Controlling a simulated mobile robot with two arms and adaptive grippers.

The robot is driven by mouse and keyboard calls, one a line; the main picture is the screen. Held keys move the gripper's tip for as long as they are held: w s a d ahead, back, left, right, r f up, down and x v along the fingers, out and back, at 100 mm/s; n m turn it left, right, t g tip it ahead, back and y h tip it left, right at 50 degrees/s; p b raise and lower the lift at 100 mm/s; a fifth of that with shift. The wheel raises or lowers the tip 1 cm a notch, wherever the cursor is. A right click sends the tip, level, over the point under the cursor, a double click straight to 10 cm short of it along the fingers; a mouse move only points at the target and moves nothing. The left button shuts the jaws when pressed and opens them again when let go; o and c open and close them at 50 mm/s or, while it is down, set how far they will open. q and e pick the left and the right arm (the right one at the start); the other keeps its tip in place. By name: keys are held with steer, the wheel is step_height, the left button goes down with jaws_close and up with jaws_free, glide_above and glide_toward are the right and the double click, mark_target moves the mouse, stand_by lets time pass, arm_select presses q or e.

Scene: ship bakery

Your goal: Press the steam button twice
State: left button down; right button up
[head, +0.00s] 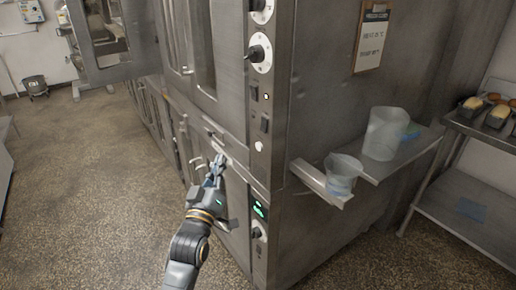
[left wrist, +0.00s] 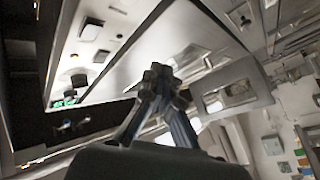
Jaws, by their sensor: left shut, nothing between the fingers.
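The oven control panel (head: 275,165) runs down the oven's front edge. It has dark rocker switches (head: 264,124), a small light, and a round white button (head: 259,146) lower down. I cannot read which control is the steam button. My left gripper (head: 220,158) is shut and empty, in front of the oven doors, to the left of the white button and apart from it in the picture. In the left wrist view, the closed fingertips (left wrist: 160,75) are mid-frame and the panel's controls (left wrist: 90,28) are at upper left. My right gripper is not in view.
Two dials (head: 260,52) sit higher on the panel; a green display (head: 258,210) and another dial (head: 257,233) sit lower. A side shelf (head: 310,178) holds a clear jug (head: 385,133) and a smaller cup (head: 342,175). Open floor (head: 85,190) lies to the left.

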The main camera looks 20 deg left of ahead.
mark_target(259, 147)
arm_select(q)
steer(key=w+d+b, duration=0.2)
steer(key=w+d, duration=0.3)
steer(key=w, duration=0.1)
steer(key=shift+w+d, duration=0.15)
steer(key=shift+w, duration=0.25)
stand_by(1.2)
steer(key=shift+w+d, duration=0.25)
steer(key=shift+w, duration=0.05)
steer(key=shift+w+d+r, duration=0.15)
steer(key=shift+w+d, duration=0.2)
steer(key=shift+w, duration=0.1)
stand_by(0.8)
stand_by(0.3)
steer(key=shift+s+a+r+p, duration=0.15)
steer(key=shift+s+a+p, duration=0.15)
steer(key=shift+s+p, duration=0.25)
steer(key=shift+s+a, duration=0.1)
steer(key=shift+s, duration=0.1)
